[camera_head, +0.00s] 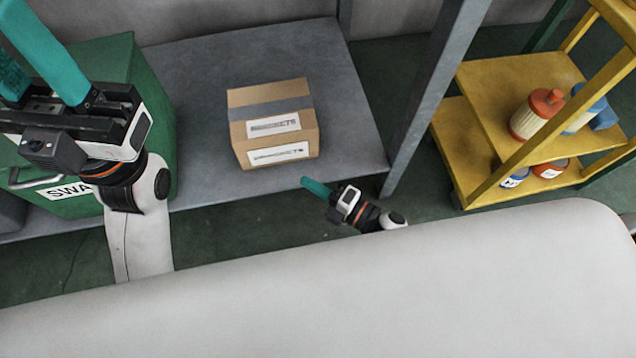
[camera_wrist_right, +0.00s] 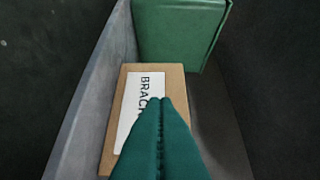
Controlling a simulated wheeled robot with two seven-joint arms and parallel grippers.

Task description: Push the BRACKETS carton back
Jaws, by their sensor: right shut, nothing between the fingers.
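The BRACKETS carton (camera_head: 243,155) is a brown box with a grey tape band and white labels. It stands upright on the grey shelf near its front edge. My right gripper (camera_head: 304,181) is shut and empty, in front of the carton's lower right corner, pointing left. In the right wrist view its teal fingers (camera_wrist_right: 160,100) overlap the labelled face of the carton (camera_wrist_right: 172,78) and hide part of the lettering. In the head view a gap shows between fingertip and carton. My left gripper (camera_head: 30,62) is open at the upper left, its fingertips partly cut off.
A green cabinet or case (camera_head: 158,90) with a handle stands left of the carton. The grey shelf (camera_head: 200,60) is bare behind and beside the carton. A grey post (camera_head: 425,95) rises at its right. A yellow rack (camera_head: 480,85) with bottles and cans stands farther right.

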